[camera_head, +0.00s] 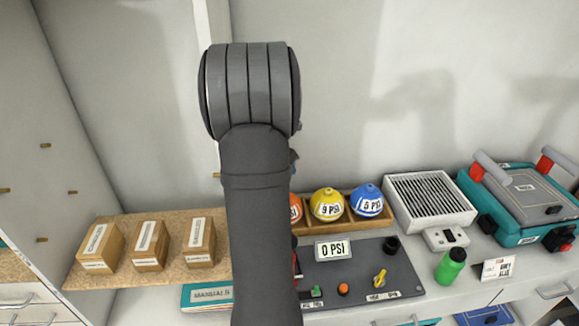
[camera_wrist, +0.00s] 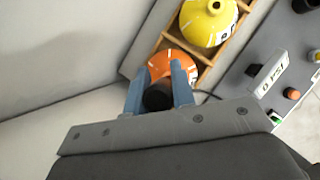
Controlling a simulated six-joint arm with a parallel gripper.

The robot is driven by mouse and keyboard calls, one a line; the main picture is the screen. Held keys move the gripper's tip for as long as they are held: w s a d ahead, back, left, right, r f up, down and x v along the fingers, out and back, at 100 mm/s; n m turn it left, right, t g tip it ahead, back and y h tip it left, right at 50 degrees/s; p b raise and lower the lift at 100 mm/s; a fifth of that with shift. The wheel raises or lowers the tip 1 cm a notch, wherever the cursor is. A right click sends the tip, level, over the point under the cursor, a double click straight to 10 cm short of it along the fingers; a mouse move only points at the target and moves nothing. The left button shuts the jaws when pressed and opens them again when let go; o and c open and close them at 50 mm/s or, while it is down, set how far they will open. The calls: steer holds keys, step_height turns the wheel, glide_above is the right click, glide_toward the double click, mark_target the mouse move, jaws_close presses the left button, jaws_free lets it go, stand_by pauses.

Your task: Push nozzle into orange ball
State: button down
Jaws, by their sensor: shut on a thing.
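The orange ball (camera_head: 296,209) sits in the left compartment of a wooden tray, mostly hidden behind my arm in the head view. In the wrist view the orange ball (camera_wrist: 176,65) lies just beyond my fingertips. My gripper (camera_wrist: 160,92) is shut on the black nozzle (camera_wrist: 158,97), which is held between the two blue-grey fingers and points at the ball. The nozzle overlaps the ball in this view; I cannot tell whether it touches or is inserted. In the head view my arm hides the gripper and nozzle.
A yellow ball (camera_head: 327,204) and a blue ball (camera_head: 367,200) share the wooden tray (camera_head: 345,224). A dark panel (camera_head: 352,273) with a "0 PSI" display (camera_head: 333,250) lies in front. A heater-like grille (camera_head: 430,199) stands right. Boxes (camera_head: 148,246) stand left.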

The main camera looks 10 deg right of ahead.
steer(key=shift+f, duration=2.85)
steer(key=shift+f, duration=1.4)
stand_by(0.6)
steer(key=c, duration=0.6)
jaws_free()
steer(key=shift+r, duration=0.15)
steer(key=shift+r, duration=3.9)
steer(key=shift+f, duration=3.3)
